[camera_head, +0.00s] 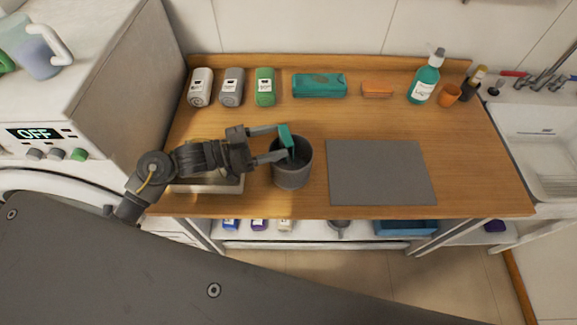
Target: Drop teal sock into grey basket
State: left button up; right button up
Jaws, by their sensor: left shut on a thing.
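The teal sock (286,136) shows as a small teal piece between the fingers of my left gripper (283,147). My left gripper is shut on it, above the opening of the grey basket (293,178). The basket is a round, dark grey bin standing on the wooden counter. The fingers partly cover its rim, and I cannot tell how far the sock reaches into it. My left arm comes in from the left, low over the counter. My right gripper is not in view.
A grey mat (380,172) lies right of the basket on the wooden counter (470,180). Several bottles, a teal pack (320,85) and an orange cup (449,94) line the back. A pale tray (210,184) sits under my left arm. A sink (540,140) is at right.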

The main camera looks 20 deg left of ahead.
pick_arm(q)
jog(key=o, duration=1)
jog(key=shift+o, duration=0.2)
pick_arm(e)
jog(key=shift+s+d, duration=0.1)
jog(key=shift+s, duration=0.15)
pick_arm(q)
jog(key=shift+r, duration=0.25)
jog(key=s+d+r+p, duration=0.2)
jog(key=s+r+p, duration=0.1)
jog(key=s+r, duration=0.3)
jog(key=s+d+r+p, duration=0.2)
jog(key=s+r+p, duration=0.1)
jog(key=s+r, duration=0.3)
jog(key=shift+s+d+r, duration=0.25)
jog(key=shift+s+r, duration=0.1)
jog(key=shift+s, duration=0.3)
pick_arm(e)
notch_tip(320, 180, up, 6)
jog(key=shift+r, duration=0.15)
